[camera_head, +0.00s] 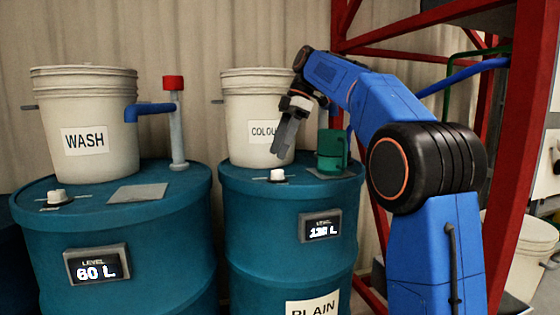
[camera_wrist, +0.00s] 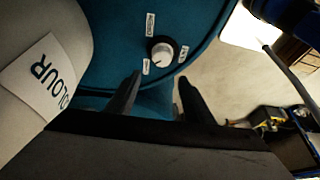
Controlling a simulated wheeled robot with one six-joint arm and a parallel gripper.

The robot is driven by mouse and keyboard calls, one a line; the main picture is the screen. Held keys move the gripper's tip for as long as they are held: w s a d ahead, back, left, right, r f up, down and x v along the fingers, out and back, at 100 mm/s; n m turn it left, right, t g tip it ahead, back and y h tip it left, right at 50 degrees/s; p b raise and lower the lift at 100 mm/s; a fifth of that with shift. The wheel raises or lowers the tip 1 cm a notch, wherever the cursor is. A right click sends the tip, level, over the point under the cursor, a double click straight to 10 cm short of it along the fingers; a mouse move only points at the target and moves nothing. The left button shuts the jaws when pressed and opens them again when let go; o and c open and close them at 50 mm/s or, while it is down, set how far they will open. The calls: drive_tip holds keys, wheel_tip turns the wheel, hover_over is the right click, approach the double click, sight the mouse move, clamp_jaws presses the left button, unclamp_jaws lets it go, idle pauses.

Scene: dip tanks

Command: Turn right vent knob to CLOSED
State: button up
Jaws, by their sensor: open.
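The right vent knob (camera_head: 277,175) is a small white knob on a dark round base, on top of the right blue drum (camera_head: 235,185) near its front edge. In the wrist view the knob (camera_wrist: 162,51) is just beyond my fingertips, with small white labels around it. I cannot read the labels surely, nor tell which one the knob points to. My gripper (camera_head: 282,146) is above the knob, pointing down, in front of the COLOUR bucket. In the wrist view my gripper (camera_wrist: 159,78) has its two dark fingers apart with nothing between them.
The white COLOUR bucket (camera_head: 235,110) stands close behind my gripper, and a green cup-like fitting (camera_head: 332,150) is to its right. The left drum (camera_head: 190,200) carries a WASH bucket (camera_head: 100,105), a red-topped pipe (camera_head: 175,125) and another white knob (camera_head: 57,196). A red frame (camera_head: 505,150) stands right.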

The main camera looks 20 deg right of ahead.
drive_tip(key=shift+r, duration=2.1)
drive_tip(key=shift+s, duration=0.1)
drive_tip(key=s+d+f+m+t+h, duration=0.1)
drive_tip(key=s+d+f+m, duration=0.1)
drive_tip(key=s+f+m, duration=0.6)
drive_tip(key=s+d+f+m+t+h, duration=0.1)
drive_tip(key=s+f+m+t, duration=0.3)
drive_tip(key=s, duration=0.8)
drive_tip(key=s+d+f+m+h, duration=0.1)
drive_tip(key=s+d+f+m, duration=0.1)
drive_tip(key=s+f, duration=0.7)
drive_tip(key=s+d+f+m+h, duration=0.1)
drive_tip(key=s+f+m, duration=0.3)
drive_tip(key=s+f, duration=0.6)
wheel_tip(320, 180, down, 8)
drive_tip(key=shift+s+d+r+m, duration=0.15)
drive_tip(key=shift+d+r+m, duration=0.15)
drive_tip(key=shift+d, duration=0.45)
